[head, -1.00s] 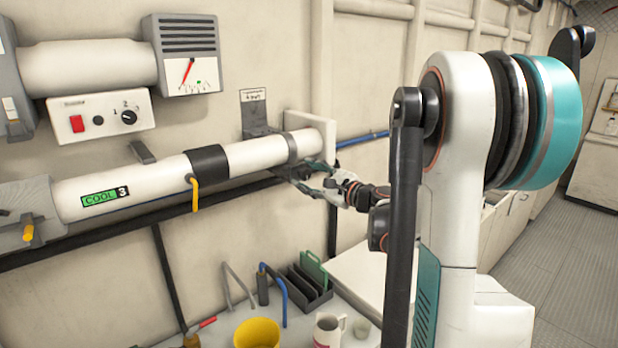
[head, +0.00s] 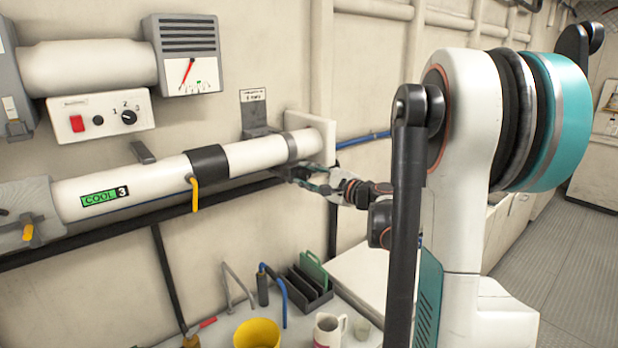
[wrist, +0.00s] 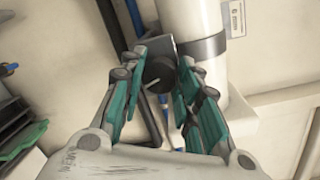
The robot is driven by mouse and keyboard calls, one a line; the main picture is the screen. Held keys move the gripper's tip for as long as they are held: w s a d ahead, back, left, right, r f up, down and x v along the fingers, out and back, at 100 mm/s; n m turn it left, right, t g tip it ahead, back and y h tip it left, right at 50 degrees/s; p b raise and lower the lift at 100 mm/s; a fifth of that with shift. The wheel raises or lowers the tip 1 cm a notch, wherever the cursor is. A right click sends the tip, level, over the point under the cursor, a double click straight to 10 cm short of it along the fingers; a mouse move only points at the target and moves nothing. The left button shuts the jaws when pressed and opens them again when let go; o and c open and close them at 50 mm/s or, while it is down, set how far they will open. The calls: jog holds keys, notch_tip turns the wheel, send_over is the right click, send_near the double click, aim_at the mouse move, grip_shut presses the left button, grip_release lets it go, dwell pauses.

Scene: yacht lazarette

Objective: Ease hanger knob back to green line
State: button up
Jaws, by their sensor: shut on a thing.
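The hanger bracket (head: 266,132) holds the white pipe (head: 250,153) near its right end. The hanger knob (wrist: 158,72) is dark and round with a pale line on its face, seen in the wrist view below the bracket. My gripper (wrist: 160,80) is shut on the knob, one teal finger on each side. In the head view my gripper (head: 312,178) reaches the underside of the pipe's right end, and the knob is hidden there. I cannot make out a green line on the hanger. A small label (head: 253,95) sits above the bracket.
A gauge (head: 187,72) and a switch box (head: 102,115) are on the wall at left. A yellow lever (head: 194,194) hangs from the pipe. Below stand a yellow cup (head: 257,333), a mug (head: 329,328) and a dark rack (head: 307,288).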

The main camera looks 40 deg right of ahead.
jog(key=shift+n, duration=0.4)
jog(key=o, duration=1.1)
jog(key=s, duration=0.4)
jog(key=s+d, duration=0.1)
jog(key=s, duration=0.7)
jog(key=shift+d+r, duration=0.15)
jog(key=shift+r, duration=0.05)
jog(key=shift+w, duration=0.1)
